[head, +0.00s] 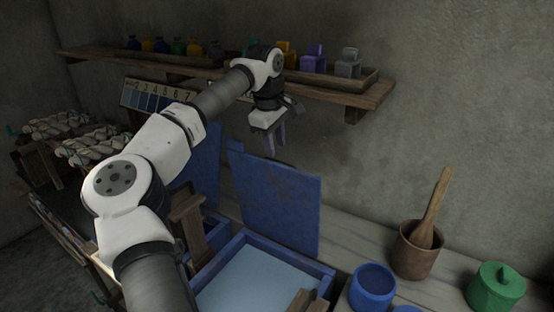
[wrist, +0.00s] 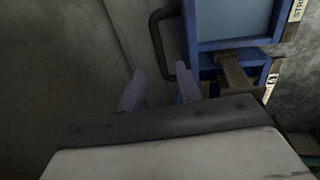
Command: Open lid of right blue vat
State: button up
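The right blue vat (head: 324,272) holds pale blue liquid and is uncovered in the head view. Its blue lid (head: 275,200) stands up steeply at the vat's back edge. My gripper (head: 275,141) points down just above and behind the lid's top edge, on the wall side. In the wrist view, its two fingers (wrist: 160,88) are apart with nothing seen held between them. A dark bent handle (wrist: 158,38) lies just beyond the fingertips; whether they touch it cannot be told. The vat (wrist: 236,43) also shows at upper right there.
A second raised blue lid (head: 207,165) is to the left. A shelf (head: 345,95) with jars and blocks runs along the wall near my arm. A blue pot (head: 372,285), a brown mortar (head: 415,255) and a green lidded pot (head: 495,290) stand right of the vat.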

notch_tip(320, 180, up, 7)
jog(key=s, duration=0.1)
jog(key=shift+s+a+r, duration=0.15)
jog(key=shift+a+r, duration=0.05)
jog(key=shift+a, duration=0.2)
